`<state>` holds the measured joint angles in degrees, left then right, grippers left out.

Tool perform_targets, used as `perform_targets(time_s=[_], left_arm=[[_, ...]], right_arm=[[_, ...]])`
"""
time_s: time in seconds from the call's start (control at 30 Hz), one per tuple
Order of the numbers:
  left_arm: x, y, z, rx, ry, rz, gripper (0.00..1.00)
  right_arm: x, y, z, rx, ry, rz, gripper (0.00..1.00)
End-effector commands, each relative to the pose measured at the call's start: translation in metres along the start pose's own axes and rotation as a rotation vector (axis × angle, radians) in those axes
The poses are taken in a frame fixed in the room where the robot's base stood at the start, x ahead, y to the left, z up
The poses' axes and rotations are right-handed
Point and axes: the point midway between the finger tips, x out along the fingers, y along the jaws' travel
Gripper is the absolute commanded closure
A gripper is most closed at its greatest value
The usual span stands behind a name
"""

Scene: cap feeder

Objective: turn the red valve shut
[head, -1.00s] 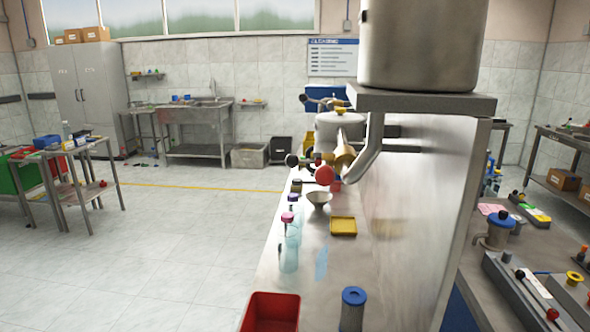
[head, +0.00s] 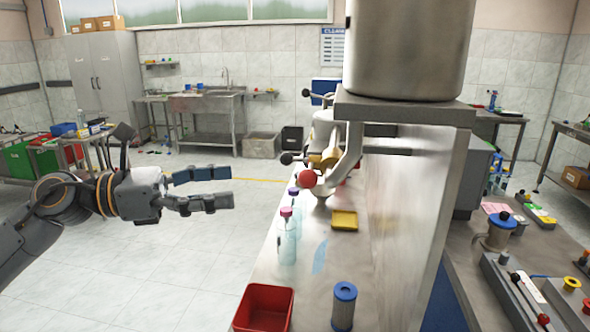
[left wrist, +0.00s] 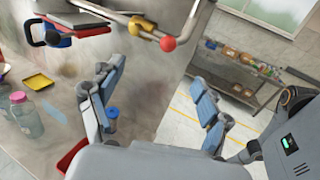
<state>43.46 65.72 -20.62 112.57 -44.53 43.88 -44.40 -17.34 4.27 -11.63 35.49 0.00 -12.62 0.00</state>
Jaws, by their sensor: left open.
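A round red knob (head: 309,179), which seems to belong to the red valve, sits at the front of the metal fittings under the big steel vessel in the head view. It also shows in the left wrist view (left wrist: 168,44) at the end of a rod. My left gripper (head: 228,187) is open and empty, to the left of the knob and apart from it, its fingers pointing right. In the left wrist view its fingers (left wrist: 150,80) are spread wide, with the knob beyond them. The rest of the valve is partly hidden by the fittings. My right gripper is not in view.
The steel vessel (head: 408,45) stands on a metal stand above the counter (head: 300,255). On the counter are a red bin (head: 264,310), a blue-capped canister (head: 343,307), a yellow tray (head: 344,221) and bottles (head: 287,237). The floor left of the counter is open.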

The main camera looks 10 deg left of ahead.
Motion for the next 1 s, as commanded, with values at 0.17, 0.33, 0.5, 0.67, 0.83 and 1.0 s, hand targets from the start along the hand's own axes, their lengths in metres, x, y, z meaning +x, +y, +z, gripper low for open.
perform_targets(time_s=[0.17, 0.33, 0.5, 0.67, 0.83, 1.0], left_arm=[[0.039, -0.002, 0.009, -0.001, -0.005, -0.006, 0.22], [0.075, -0.001, 0.009, -0.003, -0.006, -0.003, 0.22], [0.101, 0.0, 0.006, -0.004, -0.005, -0.001, 0.22], [0.114, 0.0, 0.004, -0.004, -0.005, 0.0, 0.22], [0.117, 0.001, 0.002, -0.004, -0.004, 0.001, 0.22], [0.117, 0.001, 0.002, -0.004, -0.004, 0.001, 0.25]], right_arm=[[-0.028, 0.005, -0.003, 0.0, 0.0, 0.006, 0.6], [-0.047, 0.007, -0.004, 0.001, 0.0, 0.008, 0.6], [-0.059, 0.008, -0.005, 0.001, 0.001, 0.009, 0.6], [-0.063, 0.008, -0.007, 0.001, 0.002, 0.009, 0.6], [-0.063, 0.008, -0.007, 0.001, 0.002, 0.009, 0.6], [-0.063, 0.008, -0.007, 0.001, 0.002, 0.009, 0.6]])
